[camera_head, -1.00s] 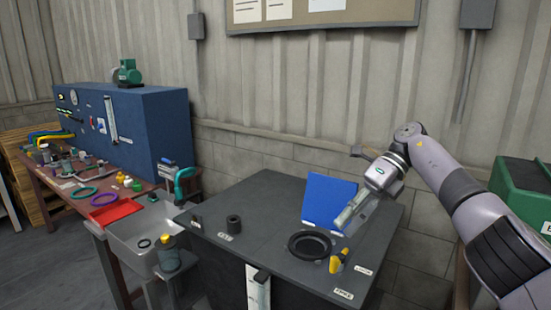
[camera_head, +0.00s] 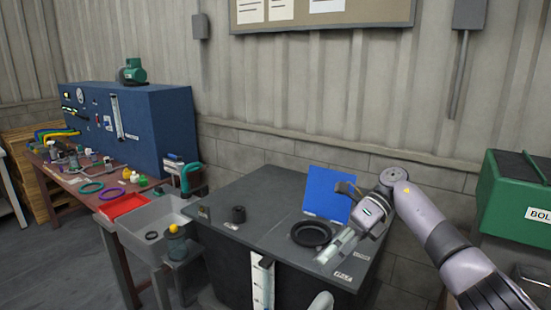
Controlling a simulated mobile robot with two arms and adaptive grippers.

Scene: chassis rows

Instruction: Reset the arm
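A black ring (camera_head: 297,234) lies just left of the fingers. A blue panel (camera_head: 322,194) stands tilted behind them. The yellow-and-black piece seen earlier beside the ring does not show now; the gripper covers that area. My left gripper is not in view.
A grey sink (camera_head: 148,222) and a red tray (camera_head: 122,206) are at left. A green box (camera_head: 508,203) is at right. The bench top between cylinder and ring is clear.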

